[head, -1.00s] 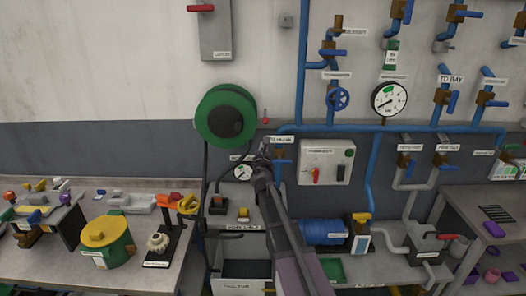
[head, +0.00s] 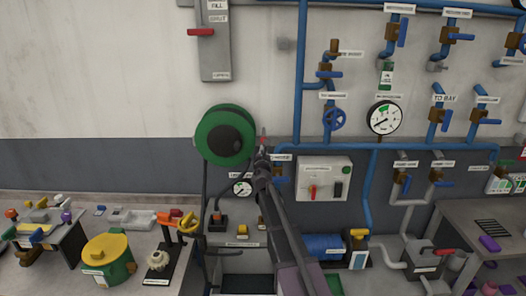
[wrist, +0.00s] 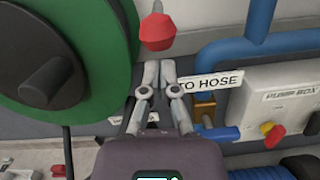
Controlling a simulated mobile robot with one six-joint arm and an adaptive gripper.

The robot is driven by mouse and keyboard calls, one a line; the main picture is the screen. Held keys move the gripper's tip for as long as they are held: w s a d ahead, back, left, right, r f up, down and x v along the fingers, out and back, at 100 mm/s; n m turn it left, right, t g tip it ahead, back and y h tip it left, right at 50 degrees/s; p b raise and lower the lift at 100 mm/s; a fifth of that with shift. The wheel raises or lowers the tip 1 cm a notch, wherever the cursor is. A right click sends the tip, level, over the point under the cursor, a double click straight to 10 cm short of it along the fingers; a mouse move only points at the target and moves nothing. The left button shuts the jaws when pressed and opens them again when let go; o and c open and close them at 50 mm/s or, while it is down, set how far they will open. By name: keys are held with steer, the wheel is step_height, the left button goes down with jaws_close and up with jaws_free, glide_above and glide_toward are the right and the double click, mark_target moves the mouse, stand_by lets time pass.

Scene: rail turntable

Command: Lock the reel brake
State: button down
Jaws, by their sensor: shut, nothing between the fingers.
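The green hose reel (head: 224,135) with its dark hub is on the wall, and it fills the left of the wrist view (wrist: 60,65). A small red knob (head: 263,138) is just right of the reel. In the wrist view the red knob (wrist: 157,32) is faceted, with a grey stem above it. My gripper (head: 262,153) is just below the knob in the head view. In the wrist view my gripper (wrist: 160,70) is shut and empty, its fingertips pointing up at the knob with a small gap in the picture. Whether they touch cannot be told.
A "TO HOSE" label (wrist: 210,82) and a brass valve with a blue handle (wrist: 205,107) are close right of my fingers. A blue pipe (head: 350,146) runs along the wall. The white pump box (head: 324,177) is at right, and a gauge (head: 241,188) is below the reel.

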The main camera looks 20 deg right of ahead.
steer(key=shift+r, duration=0.1)
stand_by(0.3)
steer(key=shift+w+r+p, duration=0.15)
steer(key=shift+r+p, duration=0.65)
steer(key=shift+p, duration=0.15)
steer(key=shift+d, duration=0.1)
steer(key=s+a+f+b, duration=0.2)
steer(key=s, duration=0.3)
steer(key=s+a+f+b, duration=0.1)
steer(key=s+f+b, duration=0.1)
steer(key=s, duration=0.3)
steer(key=shift+s+a+f+b, duration=0.3)
steer(key=shift+a+f+b, duration=0.05)
steer(key=shift+b, duration=0.1)
